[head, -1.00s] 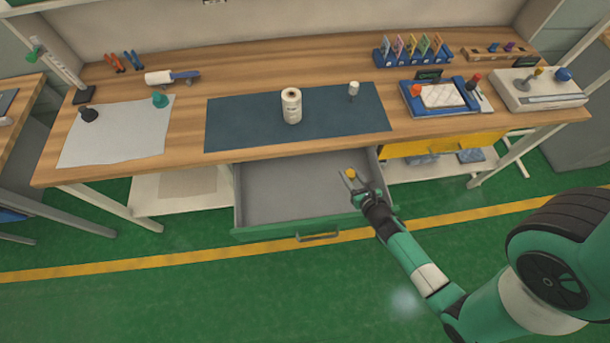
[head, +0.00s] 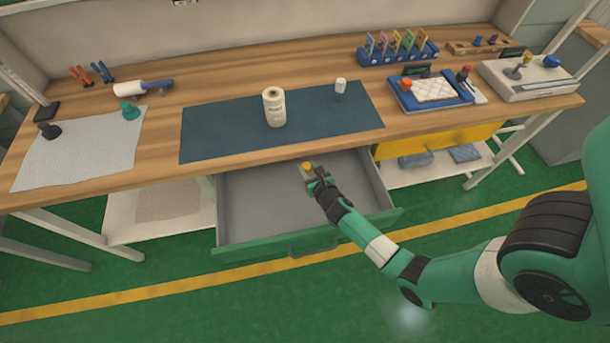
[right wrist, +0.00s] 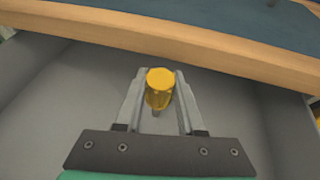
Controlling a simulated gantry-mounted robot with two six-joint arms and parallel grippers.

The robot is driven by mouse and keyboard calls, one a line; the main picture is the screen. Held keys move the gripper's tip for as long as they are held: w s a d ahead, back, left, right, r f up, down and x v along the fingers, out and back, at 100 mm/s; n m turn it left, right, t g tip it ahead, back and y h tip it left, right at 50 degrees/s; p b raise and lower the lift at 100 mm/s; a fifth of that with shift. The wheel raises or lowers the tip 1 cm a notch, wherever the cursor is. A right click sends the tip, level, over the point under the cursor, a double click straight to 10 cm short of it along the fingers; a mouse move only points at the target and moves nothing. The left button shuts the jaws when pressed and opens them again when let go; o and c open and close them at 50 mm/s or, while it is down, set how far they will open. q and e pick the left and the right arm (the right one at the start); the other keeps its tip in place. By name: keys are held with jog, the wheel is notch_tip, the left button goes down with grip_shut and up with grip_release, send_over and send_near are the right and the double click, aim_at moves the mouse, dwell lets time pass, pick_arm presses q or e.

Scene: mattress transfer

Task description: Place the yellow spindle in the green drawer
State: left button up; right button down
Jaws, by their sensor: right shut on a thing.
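The yellow spindle (right wrist: 160,88) is between the fingers of my right gripper (right wrist: 159,100), which is shut on it. In the head view the spindle (head: 306,166) shows as a small yellow spot at the tips of the right gripper (head: 308,171). The green drawer (head: 275,249) is pulled out below the workbench, with a grey interior (right wrist: 70,100) that looks empty. The gripper and spindle are over the drawer's opening, near the bench's front edge. I cannot tell how high above the drawer floor the spindle is. My left gripper is not in view.
The wooden bench edge (right wrist: 150,40) runs just beyond the gripper. On the dark mat (head: 220,135) stand a white spool (head: 274,108) and a small white-topped piece (head: 340,86).

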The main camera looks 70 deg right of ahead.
jog(key=f+b, duration=0.3)
jog(key=f, duration=0.1)
jog(key=shift+w+d+f+b, duration=0.1)
jog(key=shift+w+d+b, duration=0.05)
jog(key=shift+w+b, duration=0.25)
jog(key=shift+r, duration=0.2)
jog(key=shift+f, duration=0.15)
jog(key=c, duration=0.5)
grip_release()
jog(key=shift+s+a+r+p, duration=0.2)
jog(key=shift+s+r+p, duration=0.1)
jog(key=shift+p, duration=0.2)
jog(key=p+v, duration=0.3)
jog(key=v, duration=0.8)
jog(key=shift+s+a, duration=0.15)
